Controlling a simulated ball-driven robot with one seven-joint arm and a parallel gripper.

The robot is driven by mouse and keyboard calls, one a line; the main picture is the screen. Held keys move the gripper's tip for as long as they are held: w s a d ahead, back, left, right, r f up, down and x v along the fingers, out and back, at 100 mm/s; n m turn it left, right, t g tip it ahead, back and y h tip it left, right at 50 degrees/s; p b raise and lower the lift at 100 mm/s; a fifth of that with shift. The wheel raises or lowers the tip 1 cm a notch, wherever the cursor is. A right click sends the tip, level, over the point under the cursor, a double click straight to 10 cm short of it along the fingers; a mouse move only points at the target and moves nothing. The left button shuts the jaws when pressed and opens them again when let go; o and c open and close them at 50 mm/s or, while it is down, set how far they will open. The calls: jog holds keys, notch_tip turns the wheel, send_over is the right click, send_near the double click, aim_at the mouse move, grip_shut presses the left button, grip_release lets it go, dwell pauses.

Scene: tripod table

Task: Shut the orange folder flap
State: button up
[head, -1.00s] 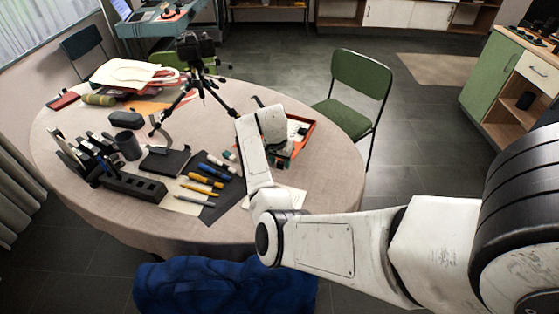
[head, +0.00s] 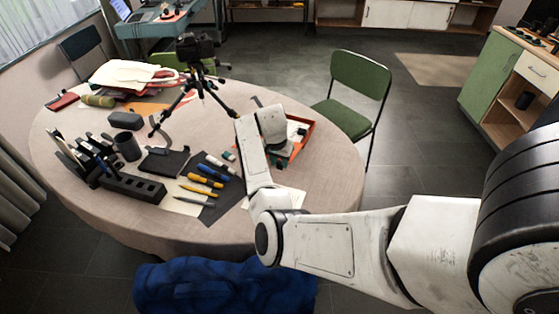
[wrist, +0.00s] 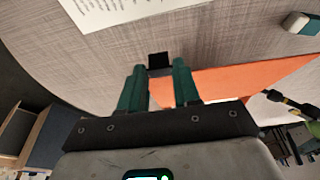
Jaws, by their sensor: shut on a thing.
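The orange folder (head: 312,126) lies near the right edge of the round table in the head view, partly hidden behind my arm. Papers and dark items show inside its orange border. In the wrist view an orange sheet (wrist: 235,82) of it stretches from my fingers to the right. My gripper (wrist: 160,75) has two teal fingers with a small dark block (wrist: 159,60) at their tips. They appear closed on this block, at the orange sheet's end. The head view hides my fingertips, and the flap's angle cannot be told.
A black camera tripod (head: 196,75) stands left of the folder, one foot close to it. Pens and markers (head: 205,180) lie on a dark mat at the front. A printed sheet (wrist: 120,10) lies near my gripper. A green chair (head: 358,85) stands behind the table's right edge.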

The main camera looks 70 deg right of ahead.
jog(key=shift+d+r+p, duration=0.25)
jog(key=shift+r+p, duration=0.15)
jog(key=shift+r, duration=0.3)
jog(key=shift+d+r+p, duration=0.25)
jog(key=shift+r+p, duration=0.1)
jog(key=shift+r, duration=0.3)
jog(key=shift+d+r+p, duration=0.4)
jog(key=shift+r+p, duration=0.05)
jog(key=shift+r, duration=0.4)
jog(key=shift+d+r, duration=0.25)
jog(key=shift+r, duration=0.15)
jog(key=shift+d+r+p, duration=0.55)
jog(key=shift+d+r, duration=1.45)
jog(key=shift+r, duration=0.15)
